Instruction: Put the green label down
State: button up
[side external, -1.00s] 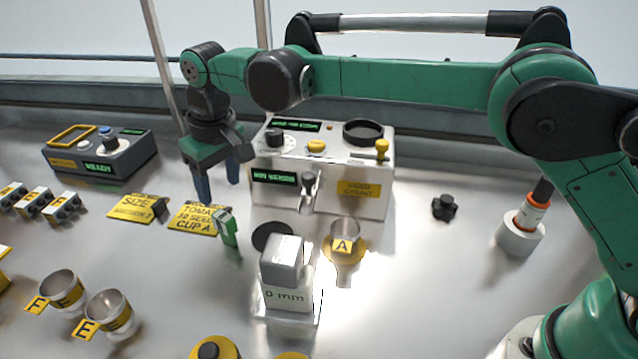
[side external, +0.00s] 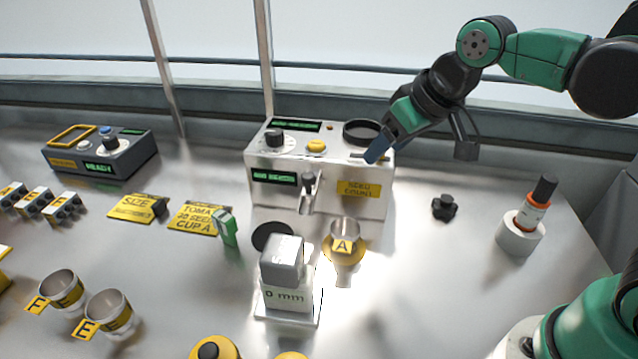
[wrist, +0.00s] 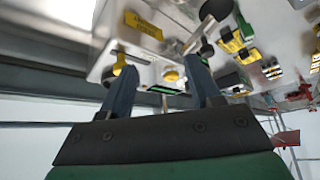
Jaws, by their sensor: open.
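The green label (side external: 226,228) is a small green piece with a pale face. It stands on the steel bench beside the right edge of the yellow seed card (side external: 193,217), apart from my gripper. My gripper (side external: 420,152) is open and empty, tilted above the right end of the white seed counter machine (side external: 340,206). One blue finger overlaps the machine's top right corner in the side view and hides the yellow lever there. In the wrist view my gripper's two fingers (wrist: 162,72) are spread with nothing held between them.
A cup marked A (side external: 344,232) and a 0 mm block (side external: 287,295) stand before the machine. Cups F (side external: 66,292) and E (side external: 110,314) are front left. A dark scanner box (side external: 100,158) is back left. An orange-banded bottle (side external: 530,212) stands right.

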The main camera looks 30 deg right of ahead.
jog(key=o, duration=0.3)
jog(key=s+d+f+t, duration=0.1)
jog(key=s+d+f, duration=0.1)
jog(key=s+f, duration=0.1)
jog(key=shift+s+d+f+m+h, duration=0.3)
jog(key=shift+s+d+m, duration=0.1)
jog(key=shift+s, duration=0.1)
jog(key=shift+a, duration=0.1)
jog(key=n+t+y, duration=0.3)
jog(key=n+y, duration=0.1)
jog(key=y, duration=0.4)
send_over(217, 220)
jog(key=s+d, duration=0.2)
jog(key=d, duration=0.1)
notch_tip(217, 220, down, 3)
notch_tip(217, 220, down, 6)
jog(key=shift+f, duration=0.2)
jog(key=shift+x, duration=2.5)
